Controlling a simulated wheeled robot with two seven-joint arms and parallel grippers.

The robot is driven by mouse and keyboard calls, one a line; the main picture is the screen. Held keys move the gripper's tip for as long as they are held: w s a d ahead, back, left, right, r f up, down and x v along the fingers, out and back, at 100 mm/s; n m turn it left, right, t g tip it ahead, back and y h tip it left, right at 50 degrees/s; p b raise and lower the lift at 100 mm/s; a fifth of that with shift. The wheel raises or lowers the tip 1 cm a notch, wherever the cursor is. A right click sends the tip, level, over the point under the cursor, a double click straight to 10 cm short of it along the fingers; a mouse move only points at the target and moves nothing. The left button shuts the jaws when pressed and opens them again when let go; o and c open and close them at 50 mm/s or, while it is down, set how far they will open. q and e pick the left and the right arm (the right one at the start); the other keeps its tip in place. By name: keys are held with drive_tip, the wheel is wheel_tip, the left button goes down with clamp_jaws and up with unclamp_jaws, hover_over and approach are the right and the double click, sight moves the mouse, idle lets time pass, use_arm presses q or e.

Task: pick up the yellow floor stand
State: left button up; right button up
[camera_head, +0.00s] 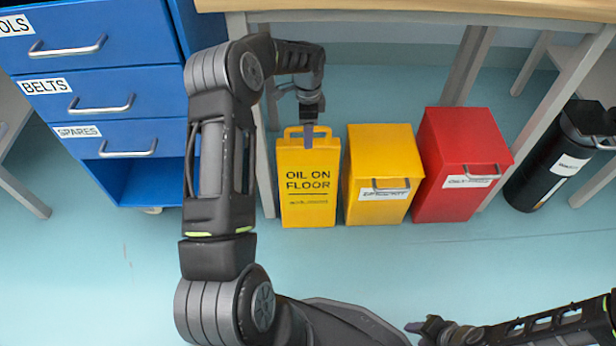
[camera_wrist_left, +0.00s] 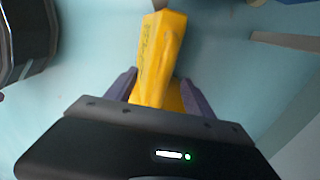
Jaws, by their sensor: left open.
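The yellow floor stand (camera_head: 307,184), lettered "OIL ON FLOOR", stands upright on the floor under the bench, with a handle opening at its top. My left gripper (camera_head: 308,132) reaches down to its top edge. In the left wrist view the yellow stand (camera_wrist_left: 163,60) lies between the two spread fingers of the left gripper (camera_wrist_left: 158,88). The fingers are open on either side of its top; contact cannot be told. My right gripper (camera_head: 425,328) is low at the front, away from the stand; whether its jaws are open does not show.
A yellow bin (camera_head: 382,165) stands close to the stand's right, then a red bin (camera_head: 460,155) and a black cylinder (camera_head: 550,165). A blue drawer cabinet (camera_head: 100,75) is at the left. The wooden bench top (camera_head: 420,8) is overhead. The floor in front is clear.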

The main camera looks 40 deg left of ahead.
use_arm(q)
wheel_tip(320, 180, down, 3)
drive_tip(key=shift+r+b, duration=0.15)
drive_tip(key=shift+b, duration=0.15)
drive_tip(key=shift+c, duration=0.2)
clamp_jaws()
idle(0.7)
drive_tip(key=shift+w+r, duration=0.1)
idle(0.6)
